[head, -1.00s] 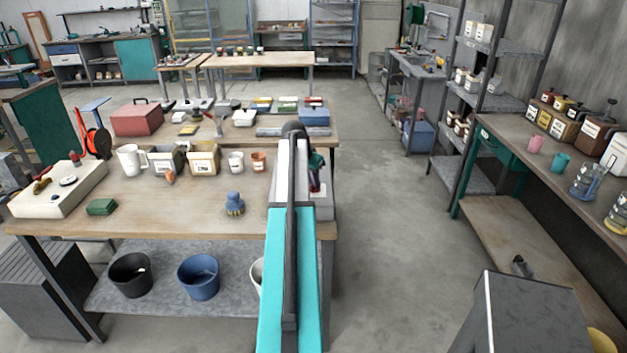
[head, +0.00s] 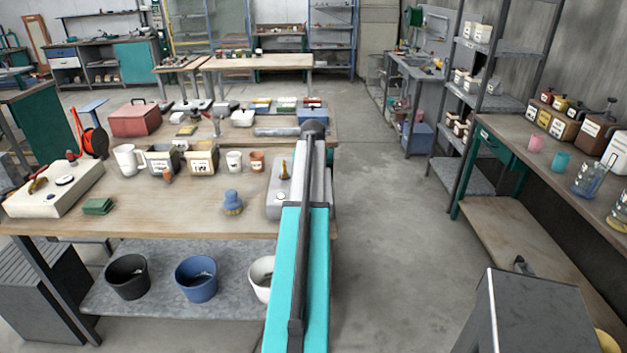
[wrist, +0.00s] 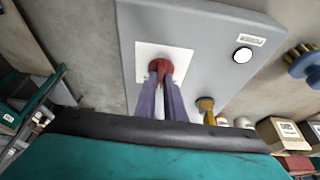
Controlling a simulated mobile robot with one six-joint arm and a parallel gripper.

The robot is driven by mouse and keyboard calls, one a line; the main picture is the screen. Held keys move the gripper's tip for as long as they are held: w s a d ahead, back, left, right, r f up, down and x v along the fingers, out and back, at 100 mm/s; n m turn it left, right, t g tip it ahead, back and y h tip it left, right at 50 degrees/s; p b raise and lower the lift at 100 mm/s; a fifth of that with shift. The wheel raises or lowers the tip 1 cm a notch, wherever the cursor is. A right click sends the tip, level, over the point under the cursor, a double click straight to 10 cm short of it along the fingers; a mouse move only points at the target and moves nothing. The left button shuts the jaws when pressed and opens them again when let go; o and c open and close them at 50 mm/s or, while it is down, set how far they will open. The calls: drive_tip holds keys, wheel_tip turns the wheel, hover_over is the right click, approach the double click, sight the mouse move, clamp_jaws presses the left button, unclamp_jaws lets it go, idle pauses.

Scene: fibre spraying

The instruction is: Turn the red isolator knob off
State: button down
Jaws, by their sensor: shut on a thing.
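The red isolator knob (wrist: 160,66) sits on a white square plate (wrist: 143,62) on a grey box (wrist: 210,35) in the wrist view. My gripper (wrist: 163,78) is shut on the red knob, one finger on each side, and the fingers cover part of it. The grey box also shows in the head view (head: 277,203) at the right end of the wooden bench. There my arm hides the knob and the gripper.
The grey box also carries a white round button (wrist: 243,55) and a brass lever (wrist: 207,104). A blue object (head: 232,202) stands left of the box on the bench (head: 165,208). Cups and bins stand behind. The floor right of the bench is clear.

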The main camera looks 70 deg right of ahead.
drive_tip(key=n+t+y+b, duration=0.1)
drive_tip(key=n, duration=0.3)
drive_tip(key=shift+w, duration=0.1)
drive_tip(key=shift+n+t+y+b, duration=0.6)
drive_tip(key=shift+n+t, duration=0.1)
drive_tip(key=shift+n, duration=1.3)
drive_tip(key=shift+a, duration=0.1)
drive_tip(key=c, duration=1.8)
unclamp_jaws()
drive_tip(key=shift+c, duration=0.2)
drive_tip(key=shift+s+r, duration=0.1)
drive_tip(key=shift+s, duration=0.1)
